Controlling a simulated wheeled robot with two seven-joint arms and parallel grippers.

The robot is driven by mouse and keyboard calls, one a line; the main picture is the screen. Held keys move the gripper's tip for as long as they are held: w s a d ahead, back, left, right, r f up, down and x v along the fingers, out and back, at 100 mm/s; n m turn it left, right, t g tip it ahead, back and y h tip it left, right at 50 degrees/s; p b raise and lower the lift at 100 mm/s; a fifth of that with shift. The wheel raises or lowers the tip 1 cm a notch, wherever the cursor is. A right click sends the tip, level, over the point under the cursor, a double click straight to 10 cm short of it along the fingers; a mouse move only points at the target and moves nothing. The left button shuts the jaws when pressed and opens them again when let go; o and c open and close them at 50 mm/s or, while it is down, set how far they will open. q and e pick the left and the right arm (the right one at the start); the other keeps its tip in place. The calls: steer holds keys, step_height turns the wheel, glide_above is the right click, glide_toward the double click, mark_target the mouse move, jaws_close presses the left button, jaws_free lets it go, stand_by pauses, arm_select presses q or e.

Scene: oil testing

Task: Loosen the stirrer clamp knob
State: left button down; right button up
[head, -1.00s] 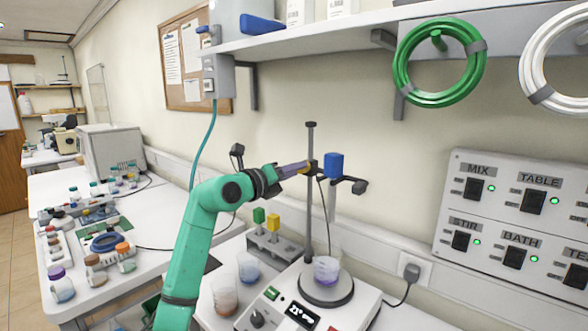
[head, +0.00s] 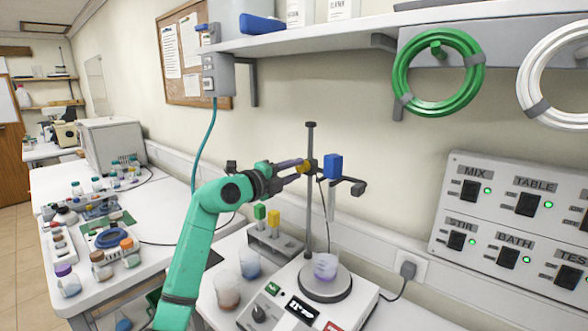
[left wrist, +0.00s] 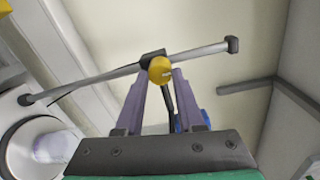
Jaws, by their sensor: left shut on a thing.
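The yellow stirrer clamp knob (head: 304,166) sits on the clamp at the upright grey stand rod (head: 310,215). My left gripper (head: 297,168) reaches in from the left at the knob's height, its purple fingers shut on the knob. In the left wrist view the round yellow knob (left wrist: 161,70) shows between the fingertips (left wrist: 160,78), in front of the dark clamp and the rod. The blue stirrer head (head: 333,166) is just right of the clamp, with its shaft running down to a beaker (head: 326,266) on the round plate. My right gripper is not in view.
The hotplate (head: 350,306) stands below the stand. Two beakers (head: 226,291) and a rack with green and yellow-topped items (head: 272,248) stand to its left. A shelf (head: 330,42) hangs above, and a switch panel (head: 515,215) is at right.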

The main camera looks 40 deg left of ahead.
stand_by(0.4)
arm_select(q)
steer(key=c, duration=0.5)
jaws_free()
steer(key=shift+s, duration=0.1)
steer(key=shift+s+f+b, duration=0.1)
steer(key=shift+s+b, duration=0.1)
steer(key=shift+b, duration=0.1)
steer(key=s+b, duration=0.2)
steer(key=s, duration=0.2)
steer(key=s+b, duration=0.2)
steer(key=s, duration=0.3)
steer(key=s+b, duration=0.2)
steer(key=s, duration=0.3)
steer(key=shift+d+r, duration=0.1)
steer(key=shift+r, duration=0.25)
